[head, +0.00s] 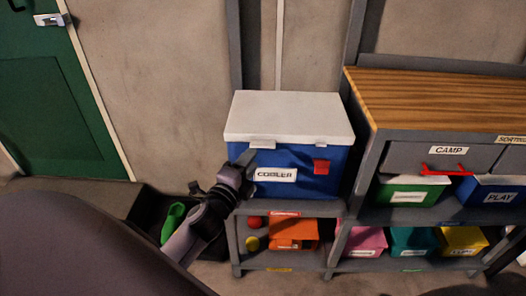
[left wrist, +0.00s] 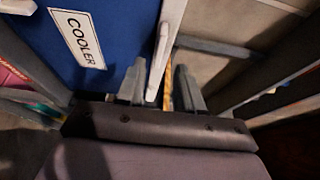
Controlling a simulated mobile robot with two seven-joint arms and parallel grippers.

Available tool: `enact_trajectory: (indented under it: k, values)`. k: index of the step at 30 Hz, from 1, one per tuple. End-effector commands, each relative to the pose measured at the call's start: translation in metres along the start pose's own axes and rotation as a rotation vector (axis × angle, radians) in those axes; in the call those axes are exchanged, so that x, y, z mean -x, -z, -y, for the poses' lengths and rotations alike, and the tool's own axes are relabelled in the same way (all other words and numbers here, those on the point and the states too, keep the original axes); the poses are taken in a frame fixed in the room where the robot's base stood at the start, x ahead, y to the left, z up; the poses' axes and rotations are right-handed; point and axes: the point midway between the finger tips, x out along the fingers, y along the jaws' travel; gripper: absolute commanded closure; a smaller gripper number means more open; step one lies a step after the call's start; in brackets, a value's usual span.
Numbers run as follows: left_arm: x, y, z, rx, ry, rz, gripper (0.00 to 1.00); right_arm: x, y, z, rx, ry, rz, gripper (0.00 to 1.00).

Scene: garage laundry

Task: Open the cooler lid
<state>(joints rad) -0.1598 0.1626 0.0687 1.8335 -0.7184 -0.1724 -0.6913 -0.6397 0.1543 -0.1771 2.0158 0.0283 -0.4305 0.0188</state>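The cooler (head: 310,170) is a blue box with a white lid (head: 290,112), standing on a low grey shelf. The lid is closed, with two light latches on its front edge; the left latch (head: 262,143) is closest to my gripper. My left gripper (head: 246,165) is at the cooler's front left, just below the lid rim. In the left wrist view its two fingers (left wrist: 160,88) are apart, with the white lid edge (left wrist: 168,38) between them and the blue front (left wrist: 110,25) to the left. Whether they touch the lid is unclear. My right gripper is not in view.
A wood-topped bench (head: 450,100) stands close at the cooler's right. Below are an orange bin (head: 292,232) and several coloured bins. A black crate (head: 150,212) with a green item sits on the floor at left. A green door (head: 55,110) is further left.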

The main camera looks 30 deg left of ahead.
Motion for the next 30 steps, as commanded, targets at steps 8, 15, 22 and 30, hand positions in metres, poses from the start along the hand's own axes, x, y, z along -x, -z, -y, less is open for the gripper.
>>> enact_trajectory:
  k: [8, 15, 22, 30]
  values:
    - [-0.038, 0.000, 0.001, 0.003, 0.000, 0.000, 0.64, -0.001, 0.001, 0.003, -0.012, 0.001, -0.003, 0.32]
    - [-0.055, 0.000, 0.000, 0.003, -0.001, 0.000, 0.64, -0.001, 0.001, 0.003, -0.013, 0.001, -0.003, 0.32]
    - [-0.057, 0.000, 0.000, 0.003, -0.001, 0.000, 0.64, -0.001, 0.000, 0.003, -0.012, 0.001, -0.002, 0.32]
    - [-0.057, 0.000, 0.000, 0.003, -0.001, 0.000, 1.00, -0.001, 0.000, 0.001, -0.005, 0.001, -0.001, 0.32]
